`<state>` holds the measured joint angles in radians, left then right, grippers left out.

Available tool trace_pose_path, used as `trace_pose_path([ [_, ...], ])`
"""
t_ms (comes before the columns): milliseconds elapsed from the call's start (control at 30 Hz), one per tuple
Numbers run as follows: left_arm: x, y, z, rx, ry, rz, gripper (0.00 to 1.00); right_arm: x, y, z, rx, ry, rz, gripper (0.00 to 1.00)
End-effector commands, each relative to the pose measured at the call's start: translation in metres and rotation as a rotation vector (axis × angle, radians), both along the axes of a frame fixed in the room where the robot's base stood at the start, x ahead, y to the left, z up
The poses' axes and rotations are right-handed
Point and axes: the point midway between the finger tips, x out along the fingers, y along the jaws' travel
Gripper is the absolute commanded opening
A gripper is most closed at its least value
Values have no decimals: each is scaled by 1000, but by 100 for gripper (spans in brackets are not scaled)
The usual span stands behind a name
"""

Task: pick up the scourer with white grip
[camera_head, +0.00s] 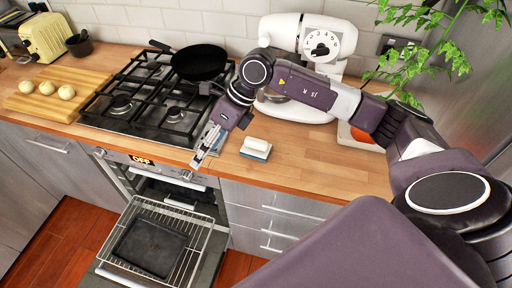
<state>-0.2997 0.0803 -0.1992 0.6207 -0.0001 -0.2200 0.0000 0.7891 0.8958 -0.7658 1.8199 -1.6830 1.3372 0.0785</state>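The scourer with white grip (256,148) lies on the wooden counter near its front edge, to the right of the stove. Its white grip is on top and a dark bluish pad shows below. My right gripper (201,156) reaches in from the right and points down to the left of the scourer, over the counter's front edge by the stove. It is apart from the scourer. Its fingers are small and seen at an angle, so I cannot tell how far they are open. My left gripper is not in view.
A gas stove (150,97) with a black pan (200,62) is left of the scourer. A white stand mixer (290,103) stands behind it. Below, the oven is open with a pulled-out rack (199,239). Bare counter (320,165) lies right of the scourer.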

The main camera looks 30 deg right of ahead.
Motion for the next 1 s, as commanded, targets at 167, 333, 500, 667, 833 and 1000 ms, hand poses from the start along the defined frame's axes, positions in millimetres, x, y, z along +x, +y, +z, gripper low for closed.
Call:
trace_pose_path([
  [167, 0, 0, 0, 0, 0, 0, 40, 6, -106, -2, -321, 52, -67, 66],
  [333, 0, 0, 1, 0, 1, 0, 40, 3, -150, 2, -448, 88, -108, 66],
  [500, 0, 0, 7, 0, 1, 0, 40, 2, -155, -13, -466, 98, -114, 66],
  [667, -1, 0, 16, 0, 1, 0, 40, 3, -156, -28, -463, 97, -114, 66],
  [833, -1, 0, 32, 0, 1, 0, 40, 2, -158, -49, -463, 98, -112, 66],
  [1000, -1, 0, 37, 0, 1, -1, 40, 5, -157, -70, -461, 95, -111, 66],
])
